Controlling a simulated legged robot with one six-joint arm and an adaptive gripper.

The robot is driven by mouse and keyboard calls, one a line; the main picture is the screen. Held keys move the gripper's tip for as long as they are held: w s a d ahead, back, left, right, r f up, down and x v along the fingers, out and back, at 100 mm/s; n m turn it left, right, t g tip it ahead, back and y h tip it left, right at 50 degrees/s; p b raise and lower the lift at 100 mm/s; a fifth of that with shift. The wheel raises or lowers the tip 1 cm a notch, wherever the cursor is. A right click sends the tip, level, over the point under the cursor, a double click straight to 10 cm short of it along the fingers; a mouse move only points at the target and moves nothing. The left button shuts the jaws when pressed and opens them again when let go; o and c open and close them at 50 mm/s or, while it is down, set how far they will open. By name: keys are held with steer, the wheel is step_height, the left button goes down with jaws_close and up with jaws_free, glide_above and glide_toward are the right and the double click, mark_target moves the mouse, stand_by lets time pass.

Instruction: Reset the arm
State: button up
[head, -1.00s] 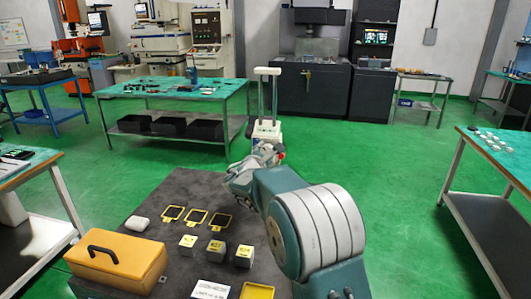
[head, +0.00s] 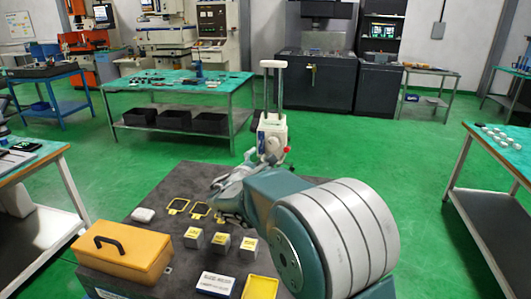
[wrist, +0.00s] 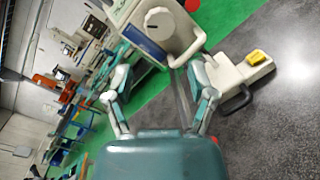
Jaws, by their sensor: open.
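My gripper (head: 226,187) reaches over the dark table from my teal and white arm, pointing away and to the left. In the wrist view my gripper (wrist: 158,75) has its two jointed fingers spread apart, with nothing seen held between them. A white device (wrist: 160,25) with a round knob lies beyond the fingertips in that view; I cannot tell how far. In the head view a white device (head: 272,125) with two upright posts and a crossbar stands behind my gripper. My arm hides part of the table's right side.
The dark table (head: 178,262) carries a yellow-orange case (head: 125,250), grey cubes with yellow tops (head: 220,243), yellow-framed dark plates (head: 176,201), a white rounded item (head: 143,214), a labelled box (head: 215,283) and a yellow tray (head: 260,287). Side benches flank it; green floor is open beyond.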

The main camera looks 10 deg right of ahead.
steer(key=shift+v, duration=1.05)
steer(key=s+d+m+g, duration=0.3)
steer(key=s+d+m, duration=0.1)
steer(key=s, duration=0.3)
steer(key=s+d+m+g, duration=0.3)
steer(key=s+d+m, duration=0.1)
steer(key=s, duration=0.2)
steer(key=s+d+m+g, duration=0.3)
steer(key=s+d+m, duration=0.1)
steer(key=s, duration=0.3)
steer(key=shift+s+d+r, duration=0.2)
steer(key=shift+s+d, duration=0.1)
steer(key=shift+d, duration=0.25)
steer(key=s+a+f+m+y, duration=0.2)
steer(key=s+a+m+y, duration=0.1)
steer(key=s, duration=0.6)
steer(key=s+a+f+m+y, duration=0.2)
steer(key=s+m+y, duration=0.3)
steer(key=s, duration=0.4)
steer(key=shift+a+f+m+g+y, duration=0.2)
steer(key=shift+a+m+g+y, duration=0.3)
steer(key=shift+a, duration=0.4)
steer(key=shift+w, duration=0.1)
